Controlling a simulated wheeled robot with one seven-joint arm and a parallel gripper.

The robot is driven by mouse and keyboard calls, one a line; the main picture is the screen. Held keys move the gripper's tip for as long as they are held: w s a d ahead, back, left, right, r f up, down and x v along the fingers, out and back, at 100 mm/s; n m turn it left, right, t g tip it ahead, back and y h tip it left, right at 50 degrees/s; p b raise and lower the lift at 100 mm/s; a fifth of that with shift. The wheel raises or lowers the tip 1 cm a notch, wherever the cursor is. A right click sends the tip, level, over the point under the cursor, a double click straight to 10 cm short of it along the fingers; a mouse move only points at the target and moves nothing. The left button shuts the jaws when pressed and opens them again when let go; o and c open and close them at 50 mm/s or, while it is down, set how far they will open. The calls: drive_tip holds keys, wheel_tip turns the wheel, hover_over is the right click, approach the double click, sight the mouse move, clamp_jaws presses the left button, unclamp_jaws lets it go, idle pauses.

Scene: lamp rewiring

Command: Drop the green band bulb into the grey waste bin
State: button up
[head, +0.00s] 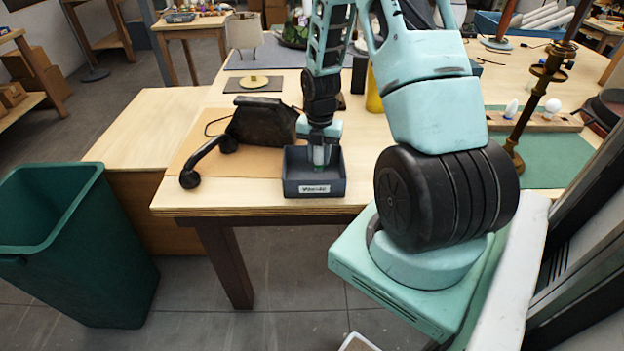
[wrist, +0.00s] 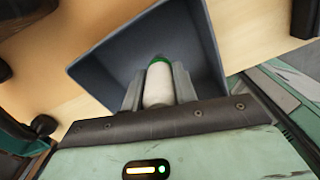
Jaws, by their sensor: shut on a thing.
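The green band bulb (wrist: 158,88) is white with a green band at its far end. My gripper (head: 319,157) is shut on it, with one finger along each side in the wrist view (wrist: 158,86). The grey waste bin (head: 314,189) is a small open box with a white label, at the table's front edge. It also shows in the wrist view (wrist: 207,45). My gripper points down over its opening, with the bulb's green end lowest. In the head view the front wall stands close below the bulb. I cannot tell whether the bulb touches the bin floor.
A large dark green bin (head: 95,255) stands on the floor at the left. A brass lamp stand (head: 535,95) and a wooden rack with white bulbs (head: 552,106) are at the right.

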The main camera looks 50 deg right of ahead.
drive_tip(key=shift+f, duration=0.15)
drive_tip(key=o, duration=1.1)
drive_tip(key=shift+c, duration=0.2)
wheel_tip(320, 180, up, 18)
drive_tip(key=b, duration=0.1)
drive_tip(key=shift+f, duration=0.25)
